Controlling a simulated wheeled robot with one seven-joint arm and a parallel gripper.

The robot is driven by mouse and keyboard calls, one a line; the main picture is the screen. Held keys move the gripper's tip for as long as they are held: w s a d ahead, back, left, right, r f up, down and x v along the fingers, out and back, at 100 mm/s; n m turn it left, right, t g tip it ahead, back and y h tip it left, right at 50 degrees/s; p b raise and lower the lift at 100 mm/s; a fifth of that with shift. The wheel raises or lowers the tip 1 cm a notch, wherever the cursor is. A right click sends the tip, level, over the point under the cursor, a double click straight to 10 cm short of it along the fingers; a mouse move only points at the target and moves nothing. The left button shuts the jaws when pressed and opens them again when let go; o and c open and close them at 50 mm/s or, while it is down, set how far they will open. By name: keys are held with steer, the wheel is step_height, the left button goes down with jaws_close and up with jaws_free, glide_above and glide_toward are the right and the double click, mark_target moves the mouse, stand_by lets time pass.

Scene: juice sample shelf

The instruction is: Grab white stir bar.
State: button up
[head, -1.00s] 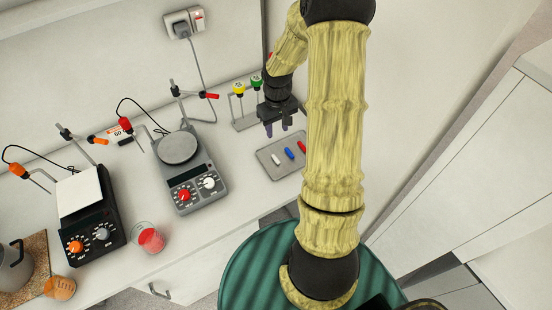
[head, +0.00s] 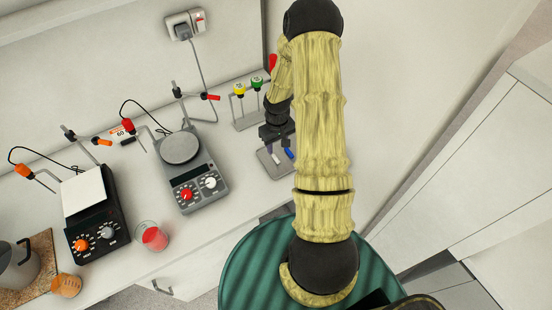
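The white stir bar (head: 276,159) lies on a small grey tray (head: 268,166) at the right end of the bench. A blue stir bar (head: 288,153) lies just to its right. The red stir bar is hidden behind my arm. My gripper (head: 277,145) points down over the tray, just behind the white bar in the picture. Its two fingers look apart, with nothing seen between them. I cannot tell how high the fingertips are above the tray.
A rack with yellow (head: 239,88) and green (head: 257,82) capped items stands behind the tray. A grey stirrer hotplate (head: 180,148), a black hotplate (head: 97,235) and a beaker of red liquid (head: 153,237) stand to the left. The bench between tray and grey hotplate is clear.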

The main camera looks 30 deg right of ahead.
mark_target(275, 157)
steer(key=shift+a+f+p, duration=0.15)
steer(key=shift+f+p, duration=0.3)
steer(key=shift+a+f+p, duration=0.15)
steer(key=shift+f+p, duration=0.3)
steer(key=shift+f, duration=0.65)
steer(key=shift+a+f+p, duration=0.1)
steer(key=shift+f+p, duration=0.35)
steer(key=shift+f, duration=0.6)
jaws_close()
